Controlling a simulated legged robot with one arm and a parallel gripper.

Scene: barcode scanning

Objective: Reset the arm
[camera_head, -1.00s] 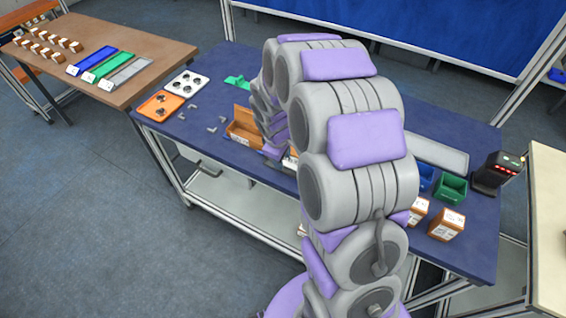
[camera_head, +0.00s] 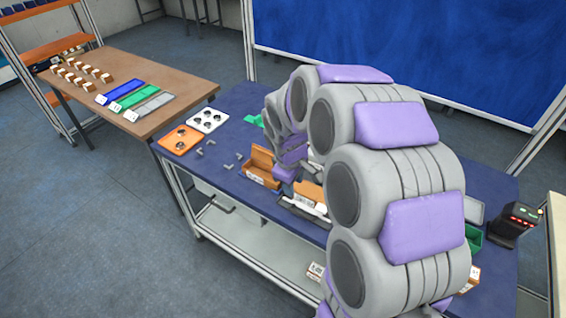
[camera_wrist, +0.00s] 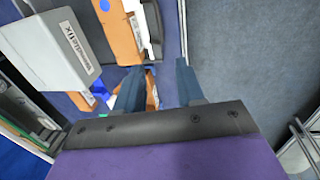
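My gripper (camera_wrist: 158,82) shows in the wrist view with its two blue-grey fingers apart and nothing visible held between them. It hangs above the near edge of the blue table (camera_head: 235,105). An orange-brown box (camera_wrist: 122,28) with a blue dot lies beyond the left finger, beside a dark and white item (camera_wrist: 149,28). Another orange-brown piece shows partly behind the left finger. A light grey block with printed text (camera_wrist: 48,48) is at the left. In the head view my grey and purple arm bends over the table, and my fingertips cannot be made out.
An open brown box (camera_head: 262,167), an orange tray (camera_head: 180,138) and a white tray (camera_head: 208,120) stand on the blue table. A black device with red lights (camera_head: 517,221) is at its right end. A brown table (camera_head: 130,75) stands at the left. Open floor (camera_head: 75,215) lies in front.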

